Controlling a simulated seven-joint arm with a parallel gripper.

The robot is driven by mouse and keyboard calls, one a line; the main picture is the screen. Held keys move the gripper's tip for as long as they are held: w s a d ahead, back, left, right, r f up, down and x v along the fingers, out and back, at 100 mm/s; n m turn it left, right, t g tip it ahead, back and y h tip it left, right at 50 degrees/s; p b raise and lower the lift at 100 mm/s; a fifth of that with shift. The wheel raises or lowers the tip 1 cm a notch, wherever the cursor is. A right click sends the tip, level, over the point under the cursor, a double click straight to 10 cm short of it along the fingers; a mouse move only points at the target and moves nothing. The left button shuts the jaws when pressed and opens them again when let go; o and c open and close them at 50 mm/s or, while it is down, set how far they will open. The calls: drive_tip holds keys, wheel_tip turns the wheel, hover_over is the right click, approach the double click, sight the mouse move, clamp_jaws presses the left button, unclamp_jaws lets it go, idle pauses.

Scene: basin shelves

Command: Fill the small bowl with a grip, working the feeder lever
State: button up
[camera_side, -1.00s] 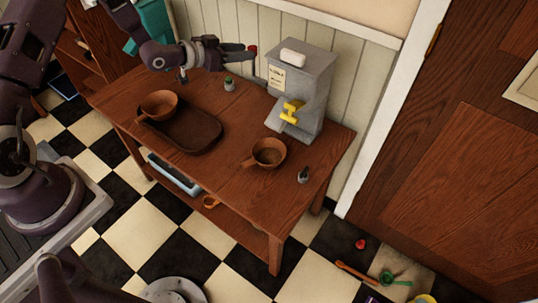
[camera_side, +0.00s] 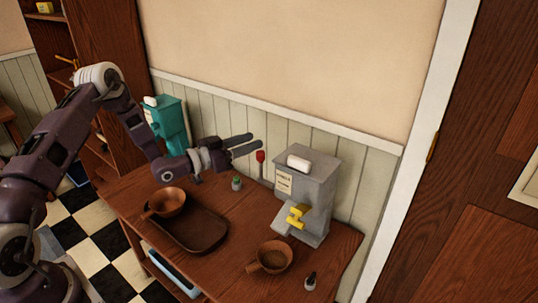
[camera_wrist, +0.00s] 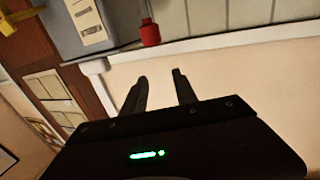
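The grey feeder (camera_side: 322,185) stands at the table's back right, with a yellow spout piece (camera_side: 297,215) on its front. Its lever has a red knob (camera_side: 261,157) and stands upright at its left side; the knob also shows in the wrist view (camera_wrist: 150,33). A brown bowl with a grip (camera_side: 274,256) is in front of the feeder. A similar bowl (camera_side: 168,202) stands at the tray's left end. I cannot tell which is the small one. My gripper (camera_side: 250,145) is open and empty, slightly above and left of the knob, apart from it.
A dark tray (camera_side: 205,245) lies on the wooden table (camera_side: 228,255). A small green-topped bottle (camera_side: 237,183) stands behind it, and a dark bottle (camera_side: 311,281) at the front right. A teal dispenser (camera_side: 168,125) stands at the back left. The panelled wall is close behind.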

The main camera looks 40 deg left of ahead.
sight(257, 157)
drive_tip(key=f, duration=0.6)
drive_tip(key=shift+w, duration=0.2)
drive_tip(key=x, duration=0.6)
drive_tip(key=shift+w, duration=0.35)
drive_tip(key=shift+d, duration=0.1)
clamp_jaws()
drive_tip(key=shift+s, duration=0.1)
